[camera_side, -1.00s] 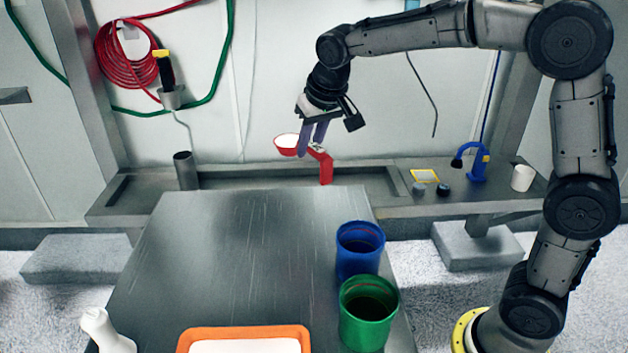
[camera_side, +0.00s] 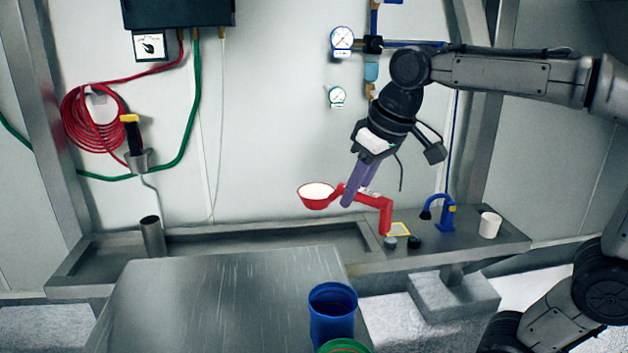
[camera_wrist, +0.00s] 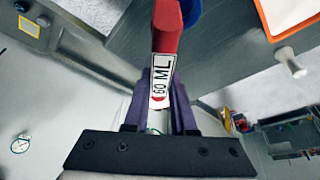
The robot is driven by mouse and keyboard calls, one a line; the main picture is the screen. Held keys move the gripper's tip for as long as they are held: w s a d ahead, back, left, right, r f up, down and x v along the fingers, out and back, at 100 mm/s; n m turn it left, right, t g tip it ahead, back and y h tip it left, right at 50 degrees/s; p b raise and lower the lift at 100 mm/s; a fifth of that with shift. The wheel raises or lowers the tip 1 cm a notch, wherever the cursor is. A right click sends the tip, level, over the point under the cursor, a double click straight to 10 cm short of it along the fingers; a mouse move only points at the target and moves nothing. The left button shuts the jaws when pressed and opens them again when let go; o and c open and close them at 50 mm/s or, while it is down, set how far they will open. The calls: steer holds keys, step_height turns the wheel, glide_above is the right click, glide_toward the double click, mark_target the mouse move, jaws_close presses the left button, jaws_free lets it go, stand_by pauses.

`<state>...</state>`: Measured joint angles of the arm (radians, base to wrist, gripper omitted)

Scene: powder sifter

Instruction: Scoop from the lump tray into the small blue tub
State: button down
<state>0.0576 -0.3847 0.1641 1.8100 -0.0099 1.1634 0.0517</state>
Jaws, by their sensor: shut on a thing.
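My gripper (camera_side: 354,194), with purple fingers, is shut on a red scoop (camera_side: 317,204) and holds it in the air. The scoop's bowl is level and full of white material; its handle bends down on the right. In the wrist view the red handle (camera_wrist: 167,40) has a "60 ML" label between my fingers; the bowl is not visible there. The blue tub (camera_side: 332,320) stands on the table, below the scoop. A sliver of blue shows behind the handle in the wrist view (camera_wrist: 191,12). An orange-rimmed tray (camera_wrist: 268,30) with white contents is partly in the wrist view.
A green tub (camera_side: 345,347) stands in front of the blue one, mostly cut off. The metal table (camera_side: 220,290) is clear left of the tubs. A rear bench holds a blue fixture (camera_side: 440,212) and a white cup (camera_side: 490,225).

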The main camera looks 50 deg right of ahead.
mark_target(388, 229)
steer(key=shift+n, duration=0.6)
steer(key=s, duration=0.2)
steer(key=s+f, duration=0.1)
steer(key=s, duration=0.2)
steer(key=s+f, duration=0.1)
steer(key=s, duration=0.2)
steer(key=shift+a, duration=0.25)
step_height(388, 229, down, 7)
steer(key=h, duration=0.1)
steer(key=shift+w+a, duration=0.25)
steer(key=shift+a+h, duration=0.1)
steer(key=shift+h, duration=0.2)
steer(key=shift+a+f+n+h, duration=0.2)
steer(key=shift+a+n+h, duration=0.25)
steer(key=shift+h, duration=0.55)
steer(key=shift+h, duration=0.3)
steer(key=shift+a+f+n+t+h, duration=0.2)
steer(key=shift+a+f+n+h, duration=0.15)
steer(key=shift+h, duration=0.65)
steer(key=shift+a+f+n+t+h, duration=0.25)
steer(key=shift+a+h, duration=0.2)
steer(key=shift+h, duration=0.55)
